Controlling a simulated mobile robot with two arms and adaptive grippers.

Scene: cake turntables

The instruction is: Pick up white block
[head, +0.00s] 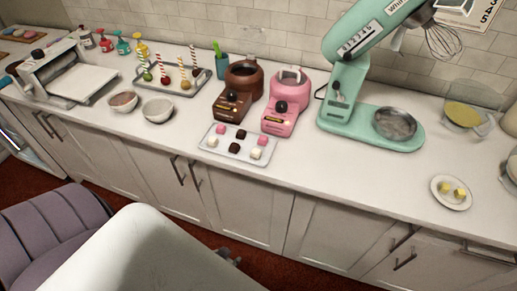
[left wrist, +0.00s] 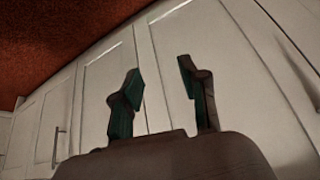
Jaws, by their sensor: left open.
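Two white blocks stand on a small pale tray (head: 211,155) on the counter, in the head view. One white block (head: 212,141) is near the tray's left end; the other white block (head: 256,153) is at its front right. Pink and dark brown blocks share the tray. My left gripper (left wrist: 163,90) is open and empty in the left wrist view, with cabinet doors behind its fingers. In the head view only a small dark part of it shows, low in front of the cabinets, below and apart from the tray. My right gripper is not in view.
A brown machine (head: 243,77) and a pink machine (head: 284,101) stand just behind the tray. A mint stand mixer (head: 350,75) is to the right, two bowls (head: 158,110) to the left. A purple seat (head: 55,230) is at lower left.

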